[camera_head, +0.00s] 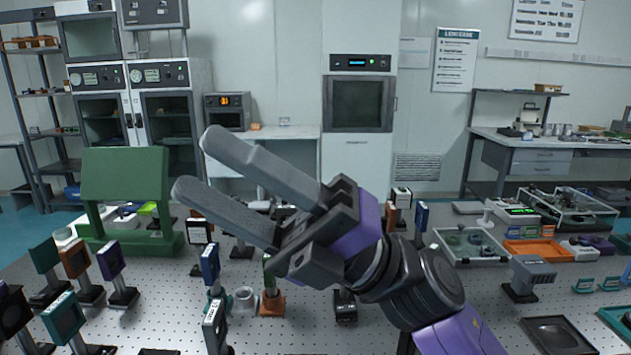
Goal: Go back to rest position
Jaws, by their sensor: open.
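My gripper (196,168) is in the middle of the head view, raised above the optical table (270,336). Its two long grey fingers point up and to the left. They stand apart with a gap between them, and nothing shows in the gap. My purple and black wrist and arm reach in from the bottom right. They hide part of the table's middle and some things behind them.
Several mounted optics, such as a blue one (210,264), stand under and left of my gripper. A green stand (126,190) rises at the back left. An orange tray (538,251), clear-walled boxes and a black tray (557,334) lie at right. Cabinets line the back wall.

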